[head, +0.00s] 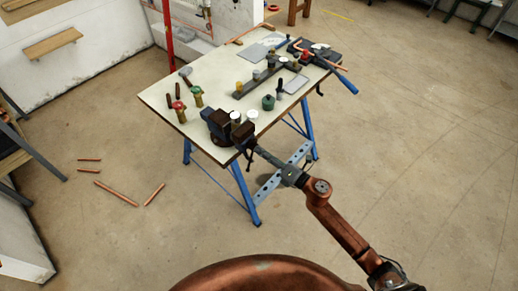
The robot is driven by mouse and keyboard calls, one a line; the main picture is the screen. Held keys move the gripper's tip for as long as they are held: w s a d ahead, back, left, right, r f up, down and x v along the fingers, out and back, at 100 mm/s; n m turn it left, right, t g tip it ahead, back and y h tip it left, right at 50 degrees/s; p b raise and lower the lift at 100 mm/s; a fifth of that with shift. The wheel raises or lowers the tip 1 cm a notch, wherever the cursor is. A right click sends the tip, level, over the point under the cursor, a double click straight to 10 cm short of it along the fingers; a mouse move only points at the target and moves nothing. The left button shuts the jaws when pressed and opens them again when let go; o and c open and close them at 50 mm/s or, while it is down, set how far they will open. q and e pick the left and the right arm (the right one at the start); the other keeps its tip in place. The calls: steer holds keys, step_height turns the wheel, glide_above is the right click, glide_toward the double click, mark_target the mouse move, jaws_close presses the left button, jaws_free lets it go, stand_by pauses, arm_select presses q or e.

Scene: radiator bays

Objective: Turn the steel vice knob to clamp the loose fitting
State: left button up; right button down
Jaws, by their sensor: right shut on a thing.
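The dark vice (219,124) is fixed at the near edge of the white-topped workbench (175,97). My right arm reaches in from the lower right. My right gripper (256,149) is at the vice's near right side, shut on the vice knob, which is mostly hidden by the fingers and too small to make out. I cannot tell which small piece is the loose fitting or whether it sits between the jaws. My left gripper is not in view.
Two brass valves (179,113) with coloured caps stand left of the vice. A dark green pot (268,102) stands behind it. A blue-handled pipe tool (340,82) overhangs the right edge. Copper pipes (116,194) lie on the floor at left.

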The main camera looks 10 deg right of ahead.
steer(key=m+p, duration=0.5)
steer(key=m, duration=0.3)
steer(key=shift+r, duration=0.1)
steer(key=c, duration=1.9)
jaws_free()
steer(key=shift+s+d+f, duration=0.15)
steer(key=shift+f, duration=0.1)
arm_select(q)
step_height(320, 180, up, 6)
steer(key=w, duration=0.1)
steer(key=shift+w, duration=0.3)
arm_select(e)
steer(key=shift+o, duration=0.3)
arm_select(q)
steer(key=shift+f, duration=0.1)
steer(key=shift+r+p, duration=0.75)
arm_select(e)
steer(key=v, duration=0.6)
steer(key=shift+s+d, duration=0.2)
steer(key=shift+s, duration=0.15)
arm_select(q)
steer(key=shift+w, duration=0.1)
arm_select(e)
steer(key=shift+r, duration=0.1)
